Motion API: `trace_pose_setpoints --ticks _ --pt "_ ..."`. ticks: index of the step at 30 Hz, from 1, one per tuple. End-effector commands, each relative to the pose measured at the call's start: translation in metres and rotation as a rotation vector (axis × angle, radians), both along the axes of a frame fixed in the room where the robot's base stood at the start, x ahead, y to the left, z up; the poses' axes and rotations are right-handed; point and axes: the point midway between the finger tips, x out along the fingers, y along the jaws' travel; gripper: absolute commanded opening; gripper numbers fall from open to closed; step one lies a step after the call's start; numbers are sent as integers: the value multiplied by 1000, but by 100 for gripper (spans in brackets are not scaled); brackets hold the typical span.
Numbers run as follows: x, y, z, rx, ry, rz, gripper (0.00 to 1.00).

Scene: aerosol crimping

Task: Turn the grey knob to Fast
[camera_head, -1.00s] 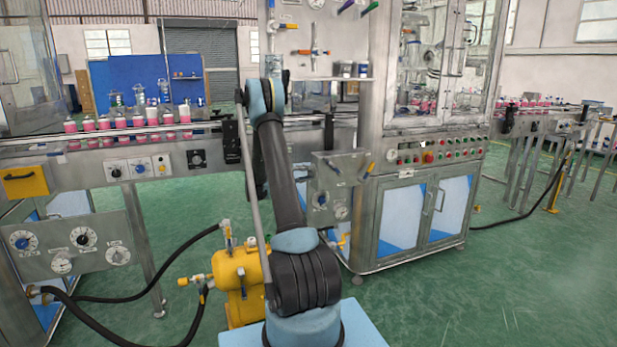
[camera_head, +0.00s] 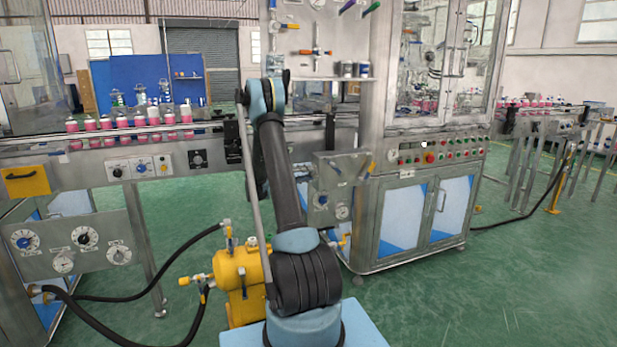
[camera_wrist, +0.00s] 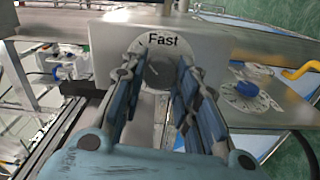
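The grey knob (camera_wrist: 159,72) is a round dark-grey dial on a white plate lettered "Fast" (camera_wrist: 163,40) in the wrist view. The word stands above the knob. My gripper (camera_wrist: 161,70) is open, with one blue-padded finger on each side of the knob. A gap seems to show between the pads and the knob, but I cannot tell whether either finger touches it. The knob's pointer is too small to read. In the head view my arm hides the gripper, and I cannot make out the knob there.
A blue knob on a white dial (camera_wrist: 247,89) and a yellow handle (camera_wrist: 302,70) are to the right in the wrist view. Pink bottles (camera_head: 121,122) line the conveyor. A yellow pump (camera_head: 238,275) stands beside my arm. Hoses lie on the green floor.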

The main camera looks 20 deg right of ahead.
Motion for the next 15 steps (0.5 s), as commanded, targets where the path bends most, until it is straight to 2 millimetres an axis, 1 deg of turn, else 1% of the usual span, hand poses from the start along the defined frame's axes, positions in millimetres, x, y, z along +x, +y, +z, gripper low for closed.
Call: trace_pose_setpoints --ticks 1,2,3,11,15 --pt "-2 -1 -3 7 0 -4 38" --pt "-2 -1 -3 7 0 -5 44" --pt "-2 -2 -3 6 0 -5 49" --pt "-1 -3 -1 4 0 -5 49" --pt "-1 1 -1 2 0 -3 49"
